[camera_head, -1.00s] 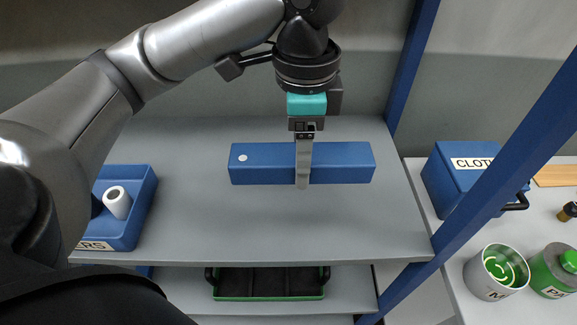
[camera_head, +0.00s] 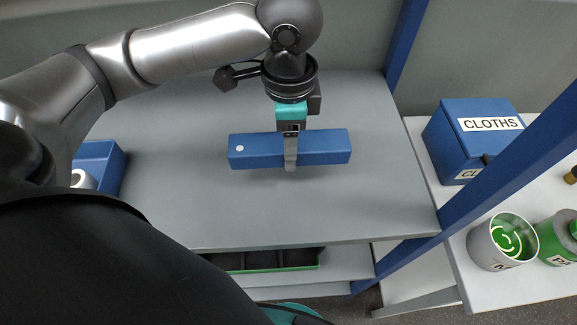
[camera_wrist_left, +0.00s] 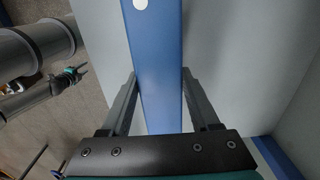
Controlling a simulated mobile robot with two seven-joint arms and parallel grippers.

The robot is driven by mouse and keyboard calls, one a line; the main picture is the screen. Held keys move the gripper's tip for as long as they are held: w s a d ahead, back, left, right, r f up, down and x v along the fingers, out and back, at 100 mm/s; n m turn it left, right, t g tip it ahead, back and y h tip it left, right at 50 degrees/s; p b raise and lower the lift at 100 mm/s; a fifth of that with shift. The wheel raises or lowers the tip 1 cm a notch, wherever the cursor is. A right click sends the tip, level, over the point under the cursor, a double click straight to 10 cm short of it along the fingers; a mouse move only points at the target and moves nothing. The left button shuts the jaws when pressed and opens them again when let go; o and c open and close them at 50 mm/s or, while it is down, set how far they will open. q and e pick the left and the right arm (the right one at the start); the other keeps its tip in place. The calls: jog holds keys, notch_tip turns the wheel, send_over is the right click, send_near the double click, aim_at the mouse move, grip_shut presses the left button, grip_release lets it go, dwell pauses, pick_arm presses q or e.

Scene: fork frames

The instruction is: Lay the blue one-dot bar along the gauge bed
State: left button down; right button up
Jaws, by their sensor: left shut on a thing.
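The blue bar (camera_head: 325,147) has one white dot near its left end and lies crosswise in the head view, over the grey shelf board (camera_head: 330,210). My left gripper (camera_head: 290,165) comes down from above and is shut on the bar near its middle. In the left wrist view the bar (camera_wrist_left: 155,60) runs between the two fingers (camera_wrist_left: 159,75), its dot at the top. Whether the bar touches the board I cannot tell. No gauge bed can be made out. A small dark and teal end of my right arm (camera_wrist_left: 72,75) shows in the left wrist view; its jaws are unclear.
A blue bin (camera_head: 112,160) with a white roll stands at the board's left. Blue posts (camera_head: 480,185) frame the right side. Beyond are a blue CLOTHS box (camera_head: 450,130), a metal tin (camera_head: 485,245) and a green container (camera_head: 552,235). A green-edged tray (camera_head: 275,268) sits below. The board's front is clear.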

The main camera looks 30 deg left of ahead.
aim_at(289, 176)
pick_arm(q)
jog(key=shift+f+b, duration=0.6)
jog(key=shift+f, duration=2.85)
jog(key=shift+f, duration=0.1)
jog(key=shift+c, duration=0.6)
grip_release()
